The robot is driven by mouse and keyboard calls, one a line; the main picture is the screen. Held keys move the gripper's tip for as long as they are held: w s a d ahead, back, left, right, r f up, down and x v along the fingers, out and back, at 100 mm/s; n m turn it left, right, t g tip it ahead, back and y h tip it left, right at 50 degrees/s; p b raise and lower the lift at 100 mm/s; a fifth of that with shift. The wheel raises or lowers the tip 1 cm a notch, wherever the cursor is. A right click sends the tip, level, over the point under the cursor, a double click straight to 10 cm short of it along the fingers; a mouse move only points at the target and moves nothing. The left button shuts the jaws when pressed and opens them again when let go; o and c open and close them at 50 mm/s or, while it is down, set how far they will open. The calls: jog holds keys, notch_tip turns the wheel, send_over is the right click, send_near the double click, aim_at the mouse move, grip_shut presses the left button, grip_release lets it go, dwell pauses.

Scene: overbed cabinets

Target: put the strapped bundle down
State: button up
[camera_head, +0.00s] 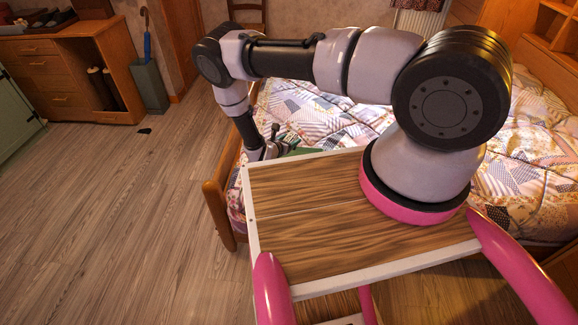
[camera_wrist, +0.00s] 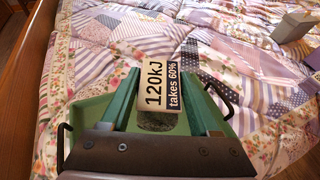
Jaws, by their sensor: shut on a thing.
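My gripper (camera_wrist: 162,104) points down over the bed, and its two teal fingers are shut on a pale block-like thing. This thing, seemingly the strapped bundle (camera_wrist: 157,83), carries a white and black label reading "120kJ takes 60%". I cannot make out its straps. I cannot tell whether the bundle touches the tray's floor.
The bed's patchwork quilt (camera_wrist: 235,20) spreads around the tray, with a wooden bed rail (camera_wrist: 35,65) at left. A grey box (camera_wrist: 293,27) sits on the quilt at upper right. Wooden floor (camera_head: 130,220) is open at left, with a dresser (camera_head: 55,80) beyond.

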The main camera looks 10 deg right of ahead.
jog(key=f, duration=0.6)
jog(key=shift+a, duration=0.25)
jog(key=shift+f, duration=1.95)
jog(key=shift+f, duration=0.1)
jog(key=o, duration=1.4)
jog(key=shift+r, duration=0.2)
jog(key=v, duration=1.2)
jog(key=shift+s+d, duration=0.1)
jog(key=shift+d, duration=0.05)
